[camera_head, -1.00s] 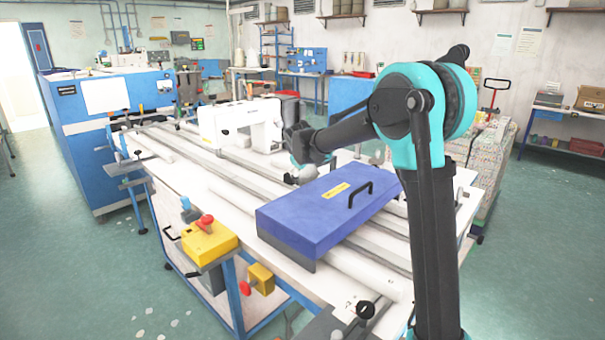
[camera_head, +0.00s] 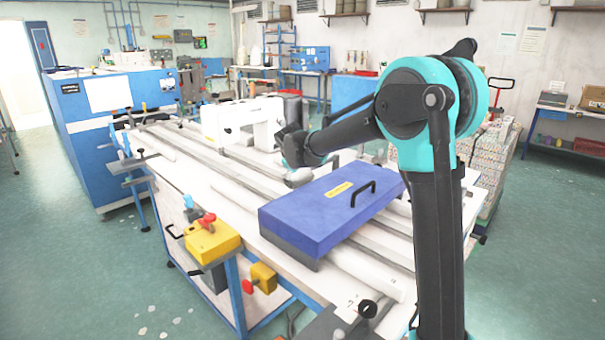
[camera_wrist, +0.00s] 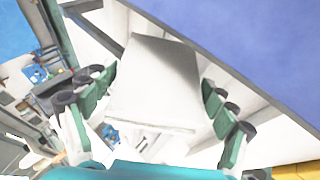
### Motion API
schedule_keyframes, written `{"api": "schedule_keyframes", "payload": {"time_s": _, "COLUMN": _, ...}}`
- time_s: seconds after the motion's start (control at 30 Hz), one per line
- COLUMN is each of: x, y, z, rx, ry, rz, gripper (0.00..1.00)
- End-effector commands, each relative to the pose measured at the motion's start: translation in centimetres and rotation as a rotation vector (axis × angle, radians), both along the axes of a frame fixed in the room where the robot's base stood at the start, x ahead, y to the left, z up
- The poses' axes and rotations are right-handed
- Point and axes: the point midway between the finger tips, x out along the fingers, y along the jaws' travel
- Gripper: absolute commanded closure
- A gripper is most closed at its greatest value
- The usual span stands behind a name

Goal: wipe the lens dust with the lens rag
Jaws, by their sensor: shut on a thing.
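In the wrist view, the green-linked fingers of my gripper (camera_wrist: 156,84) stand on either side of a pale grey-white, flat-faced piece (camera_wrist: 152,75), which looks like the lens rag. The gripper is shut on it. In the head view, my arm reaches left over the worktable, and its wrist end is by the white sewing machine (camera_head: 243,120), behind the blue box. The fingers and the rag are hard to make out there. I cannot make out the lens or any dust on it in either view.
A blue box with a black handle (camera_head: 325,212) lies on the worktable close to my arm; its blue surface also fills the wrist view's upper right (camera_wrist: 255,50). Long pale rails (camera_head: 370,272) run along the table. A yellow switch box (camera_head: 212,240) sits at its near edge.

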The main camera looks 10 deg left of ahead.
Motion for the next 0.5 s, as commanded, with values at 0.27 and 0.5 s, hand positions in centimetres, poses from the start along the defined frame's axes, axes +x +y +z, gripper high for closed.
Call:
{"api": "schedule_keyframes", "payload": {"time_s": 0.27, "x": -1.06, "y": 1.12, "z": 0.01, "rx": 0.001, "ry": -0.001, "rz": 0.001, "gripper": 0.48}}
{"api": "schedule_keyframes", "payload": {"time_s": 0.5, "x": -1.07, "y": 1.13, "z": 0.01, "rx": 0.002, "ry": -0.001, "rz": 0.002, "gripper": 0.48}}
